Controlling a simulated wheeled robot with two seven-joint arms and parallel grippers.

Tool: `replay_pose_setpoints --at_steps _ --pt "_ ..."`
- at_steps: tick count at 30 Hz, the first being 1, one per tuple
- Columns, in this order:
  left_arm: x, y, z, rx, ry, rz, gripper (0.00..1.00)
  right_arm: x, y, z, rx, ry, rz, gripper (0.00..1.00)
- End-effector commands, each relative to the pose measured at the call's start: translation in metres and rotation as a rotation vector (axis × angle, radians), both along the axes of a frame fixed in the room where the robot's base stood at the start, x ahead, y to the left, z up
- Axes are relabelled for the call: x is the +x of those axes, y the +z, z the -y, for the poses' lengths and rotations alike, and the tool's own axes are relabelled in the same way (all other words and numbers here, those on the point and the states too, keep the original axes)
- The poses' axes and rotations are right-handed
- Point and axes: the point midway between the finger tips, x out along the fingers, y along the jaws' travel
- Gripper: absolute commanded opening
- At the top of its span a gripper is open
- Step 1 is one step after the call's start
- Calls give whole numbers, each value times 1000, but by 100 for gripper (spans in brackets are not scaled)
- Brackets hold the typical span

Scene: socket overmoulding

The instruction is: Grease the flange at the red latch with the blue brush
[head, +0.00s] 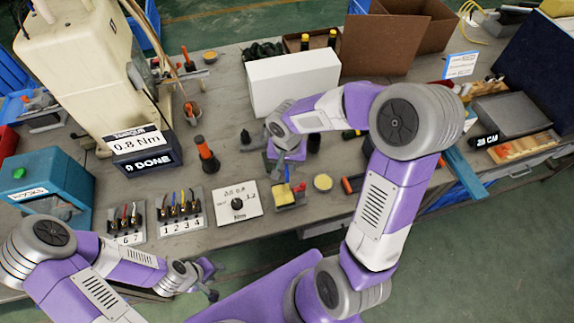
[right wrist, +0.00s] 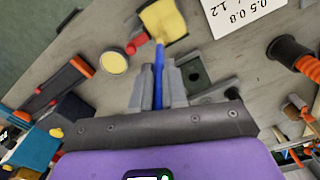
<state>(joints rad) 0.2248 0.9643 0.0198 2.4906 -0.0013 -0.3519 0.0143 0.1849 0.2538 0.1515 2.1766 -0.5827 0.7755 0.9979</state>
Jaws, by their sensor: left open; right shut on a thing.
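The blue brush (right wrist: 159,78) is in my right gripper (right wrist: 155,88), shut on its handle; it also shows in the head view (head: 287,173). Its far end points at the near edge of a yellow block (right wrist: 165,20), which also shows in the head view (head: 285,194). I cannot tell whether the tip touches. A red piece, seemingly the latch (right wrist: 138,43), sits at the block's side; it also shows in the head view (head: 299,187). A round pot with pale yellow content (right wrist: 114,63) stands beside it. My left gripper (head: 208,282) is open and empty at the table's front edge.
Racks numbered 1 to 4 (head: 182,219) and 6, 7 (head: 124,227) hold coloured-handled tools. A dial card (head: 238,204) lies left of the yellow block. A black-and-orange tool (head: 206,153) stands behind. A white box (head: 293,80) stands behind my right gripper.

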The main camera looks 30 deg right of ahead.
Motion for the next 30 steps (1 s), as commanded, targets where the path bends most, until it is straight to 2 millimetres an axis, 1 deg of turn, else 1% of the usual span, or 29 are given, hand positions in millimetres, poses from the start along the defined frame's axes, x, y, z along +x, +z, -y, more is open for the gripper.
replay_pose_setpoints --at_steps 23,30 --pt "0 -10 0 0 0 0 43 0 -10 0 0 0 0 0" --pt "0 -10 0 0 0 0 43 7 -9 2 -1 -1 1 0"
